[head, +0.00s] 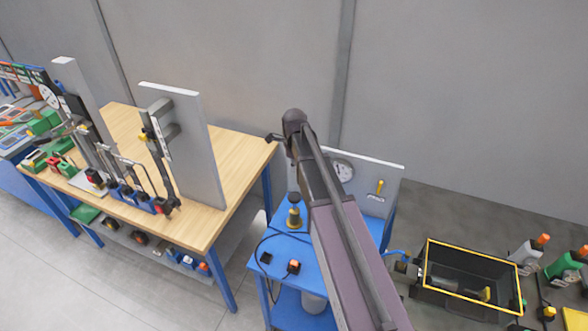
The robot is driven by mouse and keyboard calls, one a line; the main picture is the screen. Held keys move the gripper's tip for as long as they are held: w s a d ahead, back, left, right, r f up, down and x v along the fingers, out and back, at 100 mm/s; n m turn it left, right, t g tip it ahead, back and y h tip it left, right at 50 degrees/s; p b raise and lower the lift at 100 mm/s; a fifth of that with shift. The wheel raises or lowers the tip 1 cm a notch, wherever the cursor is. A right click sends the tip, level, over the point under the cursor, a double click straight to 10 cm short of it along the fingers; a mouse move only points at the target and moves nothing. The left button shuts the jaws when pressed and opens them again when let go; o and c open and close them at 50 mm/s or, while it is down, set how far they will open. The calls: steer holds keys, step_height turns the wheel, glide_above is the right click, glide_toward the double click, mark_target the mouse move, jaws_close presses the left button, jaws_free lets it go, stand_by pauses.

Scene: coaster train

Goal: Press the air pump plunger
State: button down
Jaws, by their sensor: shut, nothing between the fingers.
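A small upright fitting with a brass-coloured body and dark top (294,214) stands on the blue cart (282,250), just left of my arm. It looks like the air pump with its plunger, but it is too small to be sure. My arm reaches up across the middle of the view and covers part of the cart. A small dark end (272,138) juts left from the arm's far end and appears to be my gripper. It looks shut and empty, apart from the pump and higher in the picture. Its fingers are hardly visible.
The cart carries a red-orange button (294,267), a black block (265,258), a black hose and a back panel (382,190) with a round gauge. A wooden workbench (235,155) with upright boards stands left. A black yellow-rimmed bin (428,262) and bottles stand right.

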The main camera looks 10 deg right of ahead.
mark_target(295, 196)
steer(key=shift+f+b, duration=6)
steer(key=shift+f, duration=0.25)
step_height(295, 196, down, 6)
steer(key=b, duration=0.5)
steer(key=shift+s+r+b, duration=0.1)
steer(key=shift+r+b, duration=0.1)
steer(key=shift+b, duration=0.15)
steer(key=shift+s, duration=0.1)
steer(key=shift+r, duration=0.15)
steer(key=shift+r+p, duration=0.25)
steer(key=shift+p, duration=0.25)
step_height(295, 196, up, 7)
steer(key=p, duration=0.6)
steer(key=shift+f+p, duration=0.1)
steer(key=shift+p, duration=0.3)
step_height(295, 196, up, 7)
steer(key=p, duration=0.6)
steer(key=shift+f+p, duration=0.2)
steer(key=shift+p, duration=0.1)
